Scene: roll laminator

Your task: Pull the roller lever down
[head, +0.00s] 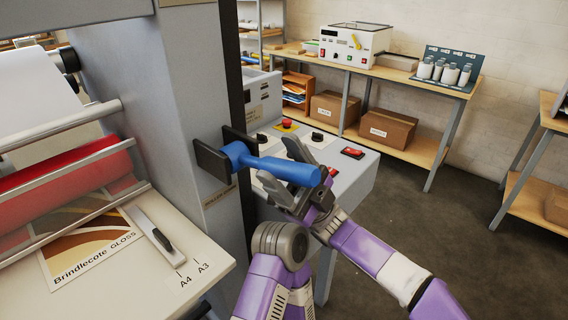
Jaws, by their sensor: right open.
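The roller lever (284,168) is a thick blue bar with a round hub on a dark bracket on the laminator's grey side column (175,95). It sticks out to the right and looks roughly level in the picture, dropping slightly toward its free end. My right gripper (284,175) is open at the lever's outer end, with one grey finger on the far side and one on the near side. I cannot tell whether the fingers touch the lever. The left gripper is not in view.
A control panel with a red emergency button (286,124) and a red switch (352,153) lies just behind the lever. The red roller (60,185) and feed table (110,275) are at left. A wooden bench (440,84) with boxes stands behind. Floor at right is clear.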

